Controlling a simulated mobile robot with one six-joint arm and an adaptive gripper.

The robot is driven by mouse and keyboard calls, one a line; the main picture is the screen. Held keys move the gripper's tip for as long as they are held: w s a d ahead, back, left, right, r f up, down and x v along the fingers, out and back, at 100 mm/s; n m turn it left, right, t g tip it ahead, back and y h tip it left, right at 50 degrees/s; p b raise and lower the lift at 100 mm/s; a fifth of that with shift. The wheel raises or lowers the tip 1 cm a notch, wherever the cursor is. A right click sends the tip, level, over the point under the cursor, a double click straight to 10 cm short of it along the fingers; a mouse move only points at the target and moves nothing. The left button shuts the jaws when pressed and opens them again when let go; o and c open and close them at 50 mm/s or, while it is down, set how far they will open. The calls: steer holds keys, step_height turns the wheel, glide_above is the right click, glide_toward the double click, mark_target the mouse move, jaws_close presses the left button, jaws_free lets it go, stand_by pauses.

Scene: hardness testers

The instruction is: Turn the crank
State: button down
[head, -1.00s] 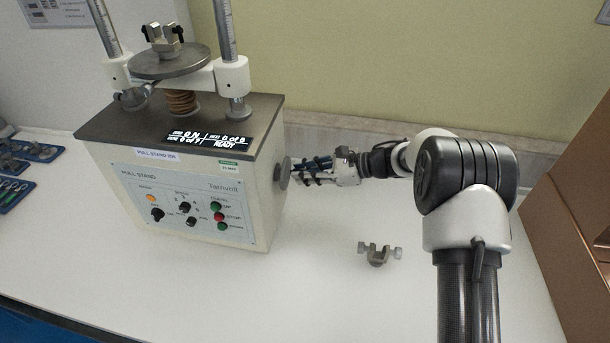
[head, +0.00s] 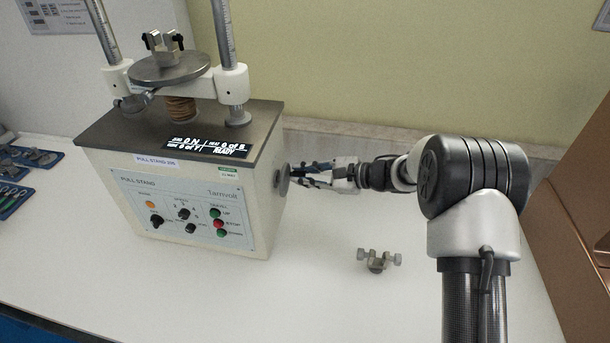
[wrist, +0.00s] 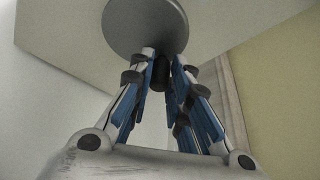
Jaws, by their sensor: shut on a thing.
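The pull stand (head: 110,200) is a pale box with a dark top and a control panel on its front. The crank (head: 281,180) is a grey disc on its right side wall; in the wrist view the disc (wrist: 145,25) is at the top centre. A short dark handle (wrist: 160,78) stands out from the disc between the blue-padded fingers. My gripper (head: 296,174) reaches in from the right, its fingertips close to the disc. In the wrist view my gripper (wrist: 164,62) is shut on the handle. The fingers partly hide the handle.
A small metal clamp (head: 377,261) lies on the white bench (head: 310,300) in front of my arm. Blue trays (head: 35,157) with parts are at the far left. A brown box (head: 575,225) stands at the right. The yellow wall is behind.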

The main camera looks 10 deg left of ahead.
steer(key=shift+r, duration=0.1)
steer(key=c, duration=1.5)
jaws_free()
steer(key=v, duration=1.2)
